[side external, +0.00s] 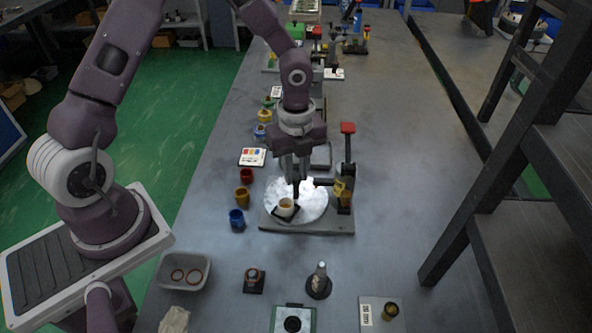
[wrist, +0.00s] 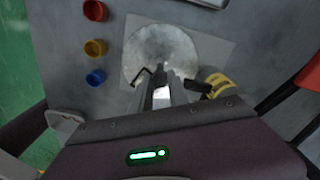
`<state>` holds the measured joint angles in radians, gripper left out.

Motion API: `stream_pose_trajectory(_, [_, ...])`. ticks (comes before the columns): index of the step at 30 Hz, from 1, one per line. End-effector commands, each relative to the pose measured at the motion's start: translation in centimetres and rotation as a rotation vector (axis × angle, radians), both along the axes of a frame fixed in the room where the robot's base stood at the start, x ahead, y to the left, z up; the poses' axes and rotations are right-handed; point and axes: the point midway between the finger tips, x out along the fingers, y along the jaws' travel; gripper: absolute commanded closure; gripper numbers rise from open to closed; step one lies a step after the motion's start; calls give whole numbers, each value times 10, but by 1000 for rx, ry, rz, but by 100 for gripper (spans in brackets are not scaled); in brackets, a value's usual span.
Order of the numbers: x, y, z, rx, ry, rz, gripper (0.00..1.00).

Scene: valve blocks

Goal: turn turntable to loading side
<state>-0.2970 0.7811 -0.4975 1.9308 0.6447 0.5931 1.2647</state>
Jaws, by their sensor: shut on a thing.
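The turntable is a pale, shiny round disc (side external: 315,208) on a grey base plate; it also shows in the wrist view (wrist: 165,45). A cream cup-like part (side external: 285,207) sits on a black holder at the disc's front left. My gripper (side external: 296,182) points down over the disc, just behind that part. Its fingers (wrist: 163,85) are shut on a small dark upright peg at the disc, mostly hidden between them. A dark arm with a yellow part (side external: 343,190) stands at the disc's right, by a red-topped post (side external: 347,145).
Red (side external: 246,175), yellow (side external: 243,197) and blue (side external: 237,219) cups stand left of the turntable. A grey bin (side external: 184,270), a dark cone (side external: 319,282) and small plates lie in front. A dark shelf frame (side external: 500,150) stands at right; the table between is clear.

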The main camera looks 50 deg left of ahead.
Motion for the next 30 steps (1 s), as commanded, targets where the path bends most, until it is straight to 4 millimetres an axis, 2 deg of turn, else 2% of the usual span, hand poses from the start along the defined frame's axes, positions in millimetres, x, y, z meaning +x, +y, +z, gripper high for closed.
stream_pose_trajectory(12, [1,0,1,0,-3,-77,100])
stream_pose_trajectory(27, [1,0,1,1,-3,-87,100])
stream_pose_trajectory(28, [1,0,1,1,-3,-87,77])
stream_pose_trajectory(30, [1,0,1,0,-3,-87,63])
